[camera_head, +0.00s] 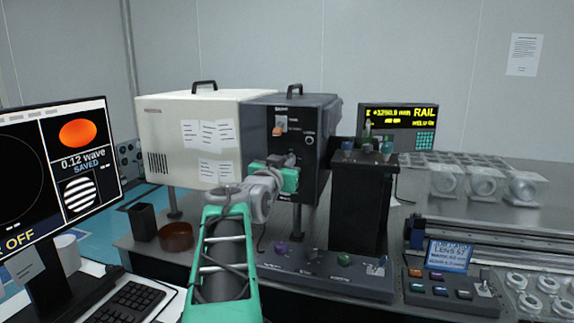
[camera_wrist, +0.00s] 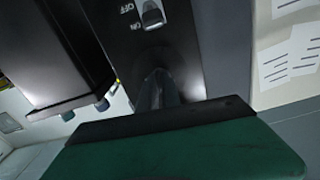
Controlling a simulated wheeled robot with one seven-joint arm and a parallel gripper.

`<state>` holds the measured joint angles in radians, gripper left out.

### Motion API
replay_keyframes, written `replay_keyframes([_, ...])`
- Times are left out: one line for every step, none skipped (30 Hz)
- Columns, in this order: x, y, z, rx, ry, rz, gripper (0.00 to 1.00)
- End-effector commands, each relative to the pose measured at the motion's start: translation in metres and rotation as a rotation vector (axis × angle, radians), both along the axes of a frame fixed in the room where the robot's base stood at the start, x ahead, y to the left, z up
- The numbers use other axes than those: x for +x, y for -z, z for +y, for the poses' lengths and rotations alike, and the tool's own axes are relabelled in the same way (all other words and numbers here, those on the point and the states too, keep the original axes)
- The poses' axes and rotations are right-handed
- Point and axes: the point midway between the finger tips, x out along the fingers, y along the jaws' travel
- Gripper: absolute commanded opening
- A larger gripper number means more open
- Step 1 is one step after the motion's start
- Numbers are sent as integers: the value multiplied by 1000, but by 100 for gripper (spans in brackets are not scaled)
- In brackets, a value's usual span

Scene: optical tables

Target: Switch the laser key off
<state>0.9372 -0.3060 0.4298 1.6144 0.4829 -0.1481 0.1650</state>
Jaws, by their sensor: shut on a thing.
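The dark instrument box (camera_head: 312,118) stands in the middle of the table, its front panel facing me. My gripper (camera_head: 291,160) is up against this panel, with its fingers pointing into it. In the wrist view the narrow fingers (camera_wrist: 158,90) are closed together at the panel. They appear shut on the laser key, which the fingers hide, so its angle cannot be told. A light rocker switch (camera_wrist: 152,16) with OFF and ON marks sits on the panel beyond the fingers, apart from them. An orange part (camera_head: 277,131) sits higher on the panel.
A cream box (camera_head: 175,112) with paper notes adjoins on the left. A black tower (camera_head: 358,205) stands close on the right. A control panel with coloured knobs (camera_head: 320,272) lies in front.

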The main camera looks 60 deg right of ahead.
Motion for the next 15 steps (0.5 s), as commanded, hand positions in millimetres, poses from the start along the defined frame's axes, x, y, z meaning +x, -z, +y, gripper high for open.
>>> replay_keyframes([0, 1, 0, -6, 0, 40, 0])
replay_keyframes([0, 1, 0, -10, 0, 62, 0])
replay_keyframes([0, 0, 0, -14, 0, 85, 0])
replay_keyframes([0, 0, 0, -16, -1, 95, 0])
replay_keyframes([0, 0, 0, -17, 0, 102, 0])
replay_keyframes([0, 0, 0, -18, -1, 105, 0])
replay_keyframes([0, 0, 0, -18, -1, 105, 0])
replay_keyframes([0, 0, 0, -18, -1, 105, 0])
replay_keyframes([0, 0, 0, -18, -1, 105, 0])
replay_keyframes([0, 0, 0, -17, -1, 104, 0])
replay_keyframes([0, 0, 0, -17, -1, 104, 0])
replay_keyframes([0, 0, 0, -17, -1, 104, 0])
replay_keyframes([0, 0, 0, -17, -1, 104, 10])
replay_keyframes([0, 0, 0, -17, -1, 104, 13])
replay_keyframes([0, 0, 0, -17, -1, 103, 16])
